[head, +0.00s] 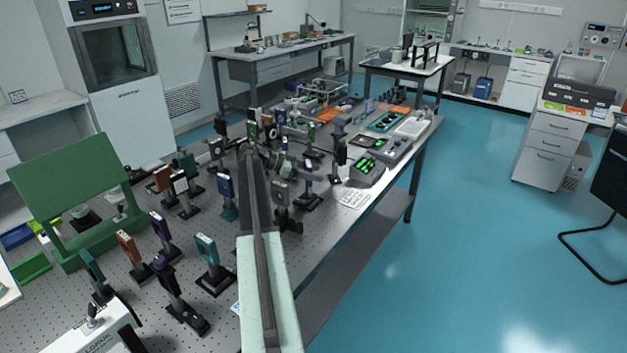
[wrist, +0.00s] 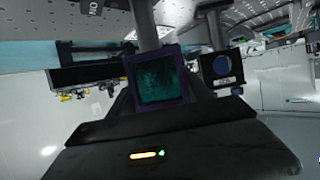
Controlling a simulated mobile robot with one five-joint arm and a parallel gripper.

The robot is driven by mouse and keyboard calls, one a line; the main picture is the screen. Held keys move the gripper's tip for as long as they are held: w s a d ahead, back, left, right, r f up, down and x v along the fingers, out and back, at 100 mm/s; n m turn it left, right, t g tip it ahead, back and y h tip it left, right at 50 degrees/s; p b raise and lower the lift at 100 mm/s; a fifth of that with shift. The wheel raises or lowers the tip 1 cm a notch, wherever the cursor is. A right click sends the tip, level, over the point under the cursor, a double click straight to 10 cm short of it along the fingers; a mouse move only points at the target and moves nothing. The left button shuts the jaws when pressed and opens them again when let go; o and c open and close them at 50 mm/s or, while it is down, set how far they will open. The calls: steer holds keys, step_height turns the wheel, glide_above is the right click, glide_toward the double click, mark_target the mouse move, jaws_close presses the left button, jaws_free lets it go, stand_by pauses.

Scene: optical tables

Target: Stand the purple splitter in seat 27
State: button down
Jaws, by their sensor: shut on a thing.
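In the wrist view the purple splitter (wrist: 158,82), a purple frame around a dark teal pane, stands between the fingers of my gripper (wrist: 159,102). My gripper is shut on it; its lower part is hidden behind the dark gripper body. In the head view my arm reaches over the optical table (head: 120,295), and its far end is lost among the mounts there, so I cannot pick out the held splitter. I cannot read any seat number, so seat 27 is not identifiable.
Several post-mounted optics crowd the table, including a teal one (head: 207,250), an orange one (head: 129,246) and another purple one (head: 161,227). A green panel (head: 72,190) stands at left. Boxes with green displays (head: 367,170) sit near the right edge. Blue floor right of the table is clear.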

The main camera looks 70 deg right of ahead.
steer(key=shift+c, duration=2.2)
jaws_free()
steer(key=shift+r, duration=0.1)
steer(key=shift+w+r, duration=0.15)
steer(key=p+v, duration=0.4)
steer(key=v, duration=0.7)
steer(key=shift+w+a+p, duration=0.2)
steer(key=shift+a+p, duration=0.1)
steer(key=shift+p, duration=0.05)
